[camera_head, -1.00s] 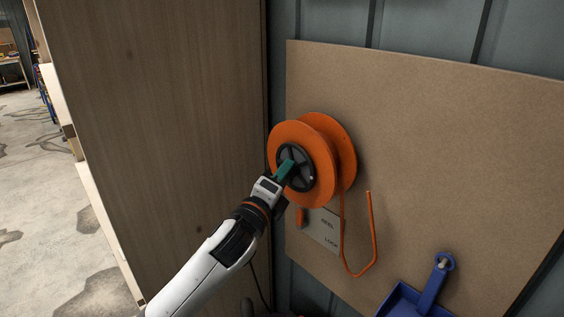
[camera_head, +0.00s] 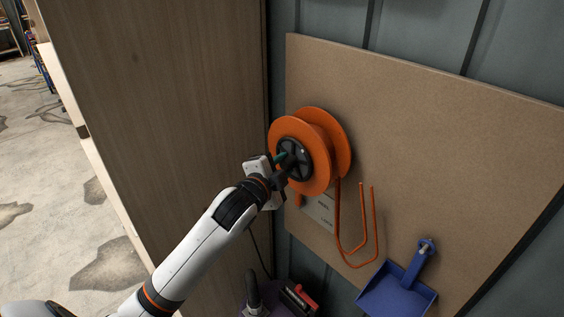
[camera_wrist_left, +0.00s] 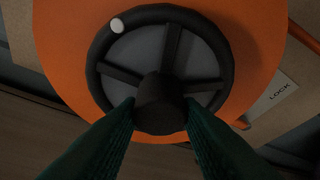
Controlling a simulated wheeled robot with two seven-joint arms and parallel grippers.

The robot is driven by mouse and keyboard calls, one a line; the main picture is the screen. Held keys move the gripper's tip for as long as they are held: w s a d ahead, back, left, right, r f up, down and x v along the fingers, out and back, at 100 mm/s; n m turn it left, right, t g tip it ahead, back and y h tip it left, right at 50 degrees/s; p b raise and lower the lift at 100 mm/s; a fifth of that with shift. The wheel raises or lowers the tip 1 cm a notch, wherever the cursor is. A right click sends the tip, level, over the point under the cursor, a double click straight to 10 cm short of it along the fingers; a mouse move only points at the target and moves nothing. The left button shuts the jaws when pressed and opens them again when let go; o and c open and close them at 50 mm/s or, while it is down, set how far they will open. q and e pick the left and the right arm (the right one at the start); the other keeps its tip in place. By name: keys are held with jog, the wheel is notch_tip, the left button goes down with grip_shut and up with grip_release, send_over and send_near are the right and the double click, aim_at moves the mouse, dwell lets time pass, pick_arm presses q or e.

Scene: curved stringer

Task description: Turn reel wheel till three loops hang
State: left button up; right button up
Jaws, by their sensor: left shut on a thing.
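The orange reel (camera_head: 312,172) is mounted on a brown board, with a black spoked wheel (camera_head: 298,150) on its front. My left gripper (camera_head: 283,158) has its green fingers on the wheel. In the left wrist view, the fingers are shut on the dark knob (camera_wrist_left: 160,103) in front of the wheel's spokes; a white dot (camera_wrist_left: 117,26) is on the rim at upper left. Orange cord (camera_head: 375,225) hangs below the reel in what look like two overlapping loops. A label plate (camera_head: 319,211) and a small orange lever (camera_head: 300,200) sit beneath the reel. My right gripper is not in view.
A blue dustpan (camera_head: 398,292) hangs on the board at lower right. A tall wooden panel (camera_head: 160,110) stands close to the left of my left arm. Dark and red items (camera_head: 300,298) lie low below the board, partly cut off.

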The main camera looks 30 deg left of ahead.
pick_arm(q)
jog(key=shift+n+g, duration=0.4)
jog(key=shift+n, duration=0.3)
jog(key=o, duration=1)
